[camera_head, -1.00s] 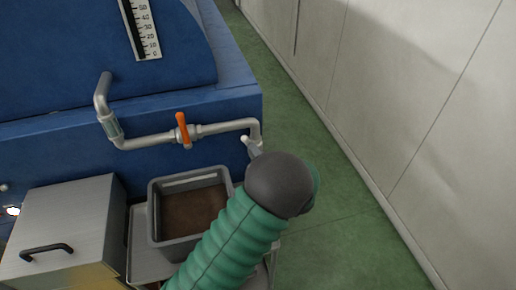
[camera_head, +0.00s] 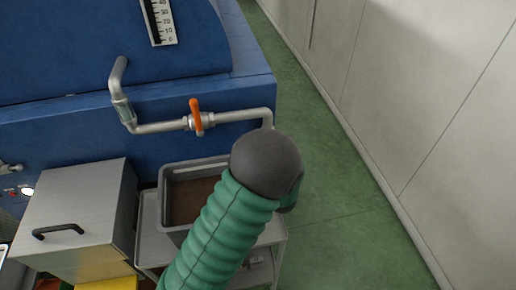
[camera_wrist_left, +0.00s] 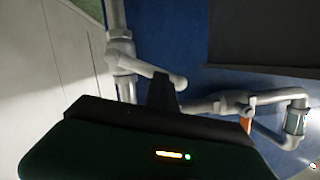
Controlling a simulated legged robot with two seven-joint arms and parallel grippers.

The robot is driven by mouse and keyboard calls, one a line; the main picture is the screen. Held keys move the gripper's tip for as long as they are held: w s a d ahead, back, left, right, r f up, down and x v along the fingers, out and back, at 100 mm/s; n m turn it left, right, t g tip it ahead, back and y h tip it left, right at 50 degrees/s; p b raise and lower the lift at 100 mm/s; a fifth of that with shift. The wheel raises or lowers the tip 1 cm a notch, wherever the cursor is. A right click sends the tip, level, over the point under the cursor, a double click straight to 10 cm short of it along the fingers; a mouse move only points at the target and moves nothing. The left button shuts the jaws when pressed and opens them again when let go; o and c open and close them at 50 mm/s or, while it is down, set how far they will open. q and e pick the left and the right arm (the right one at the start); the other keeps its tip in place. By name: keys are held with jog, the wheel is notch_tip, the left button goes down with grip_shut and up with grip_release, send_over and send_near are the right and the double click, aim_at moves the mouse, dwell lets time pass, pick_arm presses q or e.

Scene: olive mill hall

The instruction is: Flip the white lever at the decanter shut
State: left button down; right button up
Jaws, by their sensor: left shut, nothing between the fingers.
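The white lever (camera_wrist_left: 155,71) shows in the left wrist view. It sticks out sideways from a valve on the upright end of the grey pipe (camera_wrist_left: 116,18). In the head view the lever is hidden behind my left wrist. My left gripper (camera_wrist_left: 164,83) is shut and empty, its dark fingertips close to the lever's free end. I cannot tell whether they touch it. The decanter (camera_head: 90,140) is the large blue machine in the head view, with the pipe (camera_head: 240,115) along its front. My right gripper is not in view.
An orange valve handle (camera_head: 196,116) sits on the same pipe. Below are a grey crate (camera_head: 165,205) on a small cart (camera_head: 150,232), and a steel box (camera_head: 70,215) with a black handle. Green floor (camera_head: 320,200) is clear at right, up to a pale wall (camera_head: 420,100).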

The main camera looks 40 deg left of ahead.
pick_arm(q)
jog(key=shift+s+a+f+n+b, duration=0.3)
jog(key=shift+f+n+b, duration=0.1)
jog(key=shift+f+n, duration=0.15)
jog(key=shift+s+f, duration=0.1)
jog(key=shift+f, duration=0.2)
dwell(0.5)
dwell(0.4)
